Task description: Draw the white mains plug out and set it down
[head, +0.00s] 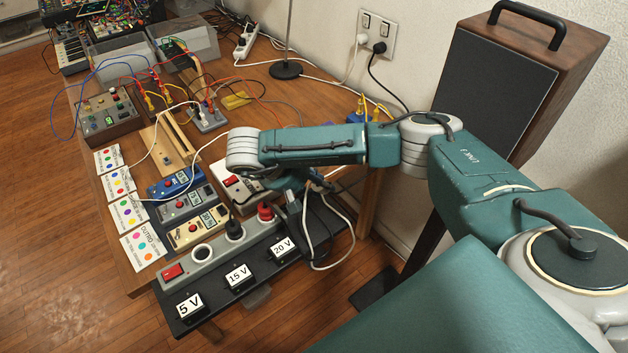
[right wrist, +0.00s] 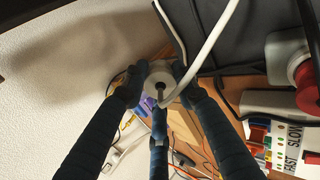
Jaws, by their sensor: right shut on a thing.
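The white mains plug (right wrist: 158,78) is a pale round body with a white cable, seen in the right wrist view. My right gripper (right wrist: 157,82) is shut on it with its dark fingers around the body. In the head view my right gripper (head: 302,192) is largely hidden under its own arm, beyond the far end of the grey power strip (head: 186,259). In the wrist view the plug appears apart from the strip; its pins are hidden. The strip carries a black plug (head: 234,229), a red plug (head: 265,212) and an open socket (head: 202,252). My left gripper is not in view.
A loose white cable (head: 325,262) hangs past the bench edge. A tall wooden speaker (head: 492,80) stands right, by the wall.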

